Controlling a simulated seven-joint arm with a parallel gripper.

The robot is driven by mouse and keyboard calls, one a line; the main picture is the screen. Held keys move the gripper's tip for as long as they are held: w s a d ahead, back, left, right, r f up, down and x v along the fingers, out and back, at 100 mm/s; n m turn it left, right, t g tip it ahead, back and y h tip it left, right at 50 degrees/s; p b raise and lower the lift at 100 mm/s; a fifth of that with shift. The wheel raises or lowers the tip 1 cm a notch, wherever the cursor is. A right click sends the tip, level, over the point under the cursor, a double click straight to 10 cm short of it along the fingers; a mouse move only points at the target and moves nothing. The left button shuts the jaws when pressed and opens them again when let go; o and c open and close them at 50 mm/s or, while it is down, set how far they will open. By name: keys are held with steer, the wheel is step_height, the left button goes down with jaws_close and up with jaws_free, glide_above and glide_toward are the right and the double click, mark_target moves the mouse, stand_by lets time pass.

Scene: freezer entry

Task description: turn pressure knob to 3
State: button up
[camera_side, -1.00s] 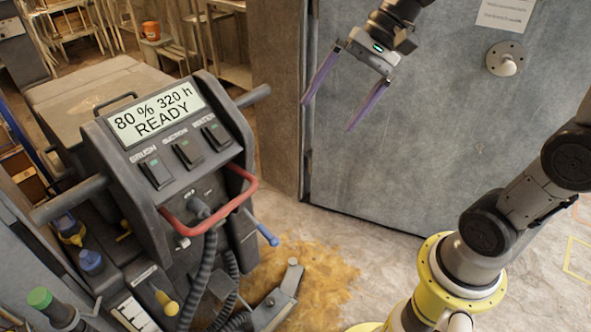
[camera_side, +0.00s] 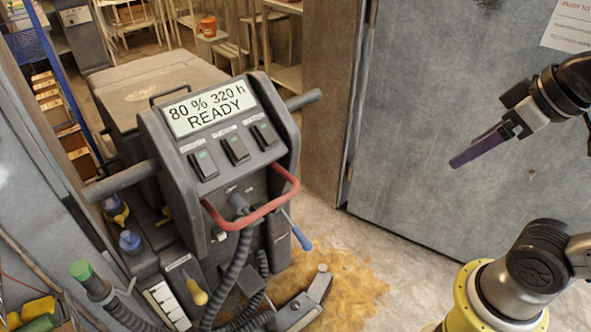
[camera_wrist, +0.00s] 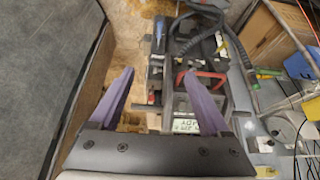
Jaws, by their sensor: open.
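The dark grey floor-cleaning machine (camera_side: 222,165) stands left of centre in the side view, its display reading "80 % 320 h READY". I cannot tell for certain which part is the pressure knob. A small pale knob (camera_side: 220,237) sits low on the front panel, partly behind the red handle (camera_side: 255,212). A yellow-handled part (camera_side: 196,291) and a blue cap (camera_side: 130,240) are lower left. My gripper (camera_side: 466,152) is open and empty, with purple fingers, in the air right of the machine. In the wrist view, its fingers (camera_wrist: 156,78) spread in front of the machine (camera_wrist: 190,85).
A large grey door (camera_side: 420,120) fills the right side behind my gripper. A black hose (camera_side: 235,275) hangs from the machine's front. A brown spill (camera_side: 350,285) lies on the floor. Shelves (camera_side: 55,110) stand at the back left. The air between gripper and machine looks clear.

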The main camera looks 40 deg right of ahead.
steer(key=w+d+r+n+t, duration=0.25)
steer(key=w+n, duration=0.25)
steer(key=w, duration=0.5)
steer(key=w+d+r+n+t+h, duration=0.1)
steer(key=w+d+n+t, duration=0.25)
steer(key=w, duration=0.75)
steer(key=w+d+r+n+t, duration=0.25)
steer(key=w+n, duration=0.25)
steer(key=w, duration=0.5)
steer(key=w+a+f+n+t+y, duration=0.3)
steer(key=w+f+n+y, duration=0.2)
steer(key=n+y, duration=0.3)
step_height(320, 180, down, 38)
steer(key=n, duration=0.2)
steer(key=x, duration=1.3)
steer(key=shift+a+f, duration=0.4)
steer(key=shift+a, duration=0.15)
steer(key=shift+w+g, duration=0.15)
steer(key=shift+g, duration=0.1)
jaws_close()
